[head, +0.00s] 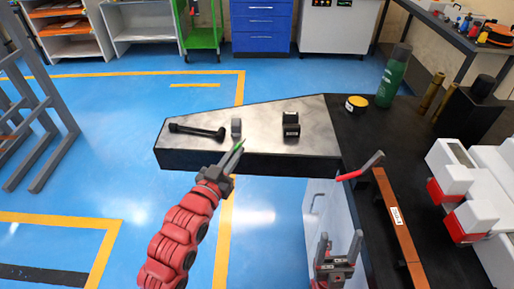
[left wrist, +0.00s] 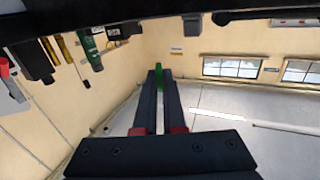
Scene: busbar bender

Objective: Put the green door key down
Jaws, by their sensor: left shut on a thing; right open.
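The green door key (head: 239,145) shows as a small green piece at the tips of my left gripper (head: 234,156). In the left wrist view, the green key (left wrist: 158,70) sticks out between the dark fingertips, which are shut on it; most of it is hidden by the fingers. In the head view the left gripper appears in front of the metal-topped table (head: 215,152), its tips overlapping the near part of that top; I cannot tell the height between them. My right gripper (head: 338,247) is open and empty at the bottom, left of the black bench.
On the metal top are a black handled tool (head: 197,131), a grey block (head: 236,127) and a black block (head: 291,126). The black bench (head: 360,131) holds a yellow-topped tin (head: 356,103), a green bottle (head: 393,76), a red-handled tool (head: 361,166) and a copper bar (head: 397,217).

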